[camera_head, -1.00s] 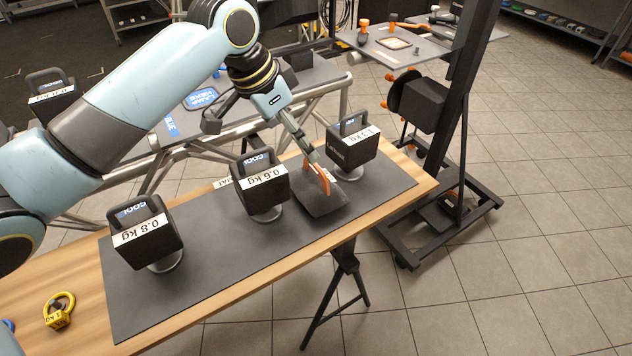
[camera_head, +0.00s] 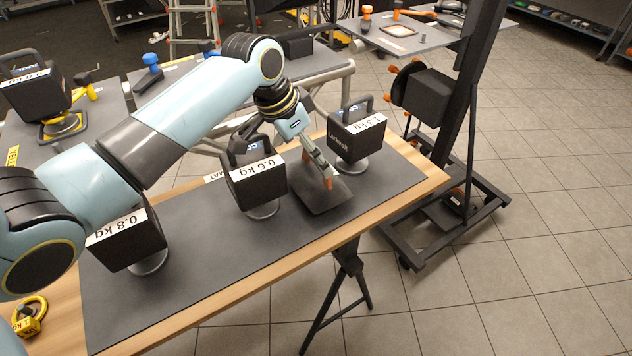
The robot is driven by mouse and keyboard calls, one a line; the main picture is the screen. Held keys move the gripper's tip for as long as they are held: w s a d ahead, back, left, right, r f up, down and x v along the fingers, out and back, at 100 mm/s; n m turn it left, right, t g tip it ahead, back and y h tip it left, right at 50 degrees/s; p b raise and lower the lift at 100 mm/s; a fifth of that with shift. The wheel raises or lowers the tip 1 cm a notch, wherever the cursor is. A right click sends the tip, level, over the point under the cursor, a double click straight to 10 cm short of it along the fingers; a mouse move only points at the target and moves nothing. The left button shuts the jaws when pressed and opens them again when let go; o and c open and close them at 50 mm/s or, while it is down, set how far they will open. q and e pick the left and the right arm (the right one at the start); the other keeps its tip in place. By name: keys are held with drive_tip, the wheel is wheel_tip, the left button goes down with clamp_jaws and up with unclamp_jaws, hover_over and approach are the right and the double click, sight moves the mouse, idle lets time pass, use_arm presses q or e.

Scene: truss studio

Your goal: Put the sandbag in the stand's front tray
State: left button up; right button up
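The sandbag (camera_head: 318,197) is a dark grey, flat bag with an orange handle, lying at the right part of the dark mat between two lamp heads. My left gripper (camera_head: 327,181) points down at the handle and covers most of it; whether its fingers are closed on it is too small to tell. The bag still rests on the mat. The black stand (camera_head: 464,110) rises at the right, with its low base on the tiled floor. A small dark tray (camera_head: 440,216) with something dark on it shows low in the base. My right gripper is out of view.
Black weighted blocks labelled 0.6 kg (camera_head: 256,182), 1.3 kg (camera_head: 355,136) and 0.8 kg (camera_head: 128,240) stand on the mat (camera_head: 215,268) around the bag. Tiled floor lies open at the right.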

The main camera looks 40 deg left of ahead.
sight(316, 176)
use_arm(q)
drive_tip(key=x, duration=0.4)
drive_tip(key=shift+w+d, duration=0.1)
drive_tip(key=shift+d, duration=0.05)
drive_tip(key=c, duration=1.3)
drive_tip(key=shift+w+r, duration=0.1)
drive_tip(key=shift+r, duration=0.05)
drive_tip(key=shift+c, duration=1)
